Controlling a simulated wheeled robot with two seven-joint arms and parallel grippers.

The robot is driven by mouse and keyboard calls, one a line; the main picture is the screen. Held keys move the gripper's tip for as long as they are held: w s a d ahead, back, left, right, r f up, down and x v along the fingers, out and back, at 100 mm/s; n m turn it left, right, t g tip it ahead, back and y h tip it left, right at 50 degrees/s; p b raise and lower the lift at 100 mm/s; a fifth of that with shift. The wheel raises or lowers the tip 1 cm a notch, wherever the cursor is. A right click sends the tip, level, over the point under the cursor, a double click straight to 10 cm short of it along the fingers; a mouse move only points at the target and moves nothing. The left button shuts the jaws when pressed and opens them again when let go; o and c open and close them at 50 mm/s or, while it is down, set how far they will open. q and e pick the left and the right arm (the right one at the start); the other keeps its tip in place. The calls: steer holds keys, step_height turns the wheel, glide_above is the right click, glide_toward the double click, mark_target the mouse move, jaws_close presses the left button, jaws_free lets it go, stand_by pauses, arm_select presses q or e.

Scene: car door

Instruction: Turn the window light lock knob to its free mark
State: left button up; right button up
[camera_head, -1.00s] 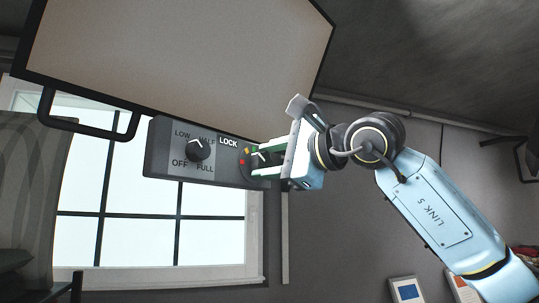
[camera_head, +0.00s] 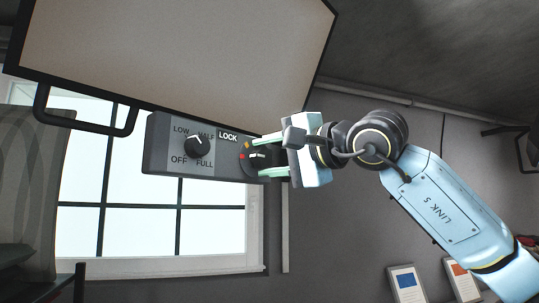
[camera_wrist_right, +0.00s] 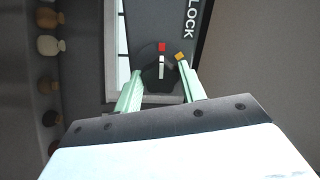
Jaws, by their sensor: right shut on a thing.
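The lock knob (camera_head: 259,158) is a dark round knob with a white pointer line, at the right end of the grey control panel (camera_head: 222,176). A red mark (camera_head: 242,156) and a yellow mark (camera_head: 248,146) sit beside it, near the word LOCK. In the right wrist view the knob (camera_wrist_right: 160,76) has its white line pointing at the red mark (camera_wrist_right: 162,47); the yellow mark (camera_wrist_right: 180,57) is to the right. My right gripper (camera_head: 264,157) has its green fingers on either side of the knob, shut on it. My left gripper is out of view.
A second knob (camera_head: 197,147) on the same panel has OFF, LOW, HALF and FULL labels. A large beige board (camera_head: 180,60) hangs just above, with a dark handle (camera_head: 85,125) at left. A bright window (camera_head: 150,230) lies behind the panel.

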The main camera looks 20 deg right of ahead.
steer(key=shift+f, duration=0.1)
stand_by(0.3)
steer(key=o, duration=1)
steer(key=shift+c, duration=0.2)
steer(key=shift+s, duration=0.1)
steer(key=b+v, duration=0.4)
steer(key=v, duration=0.9)
steer(key=shift+d, duration=0.15)
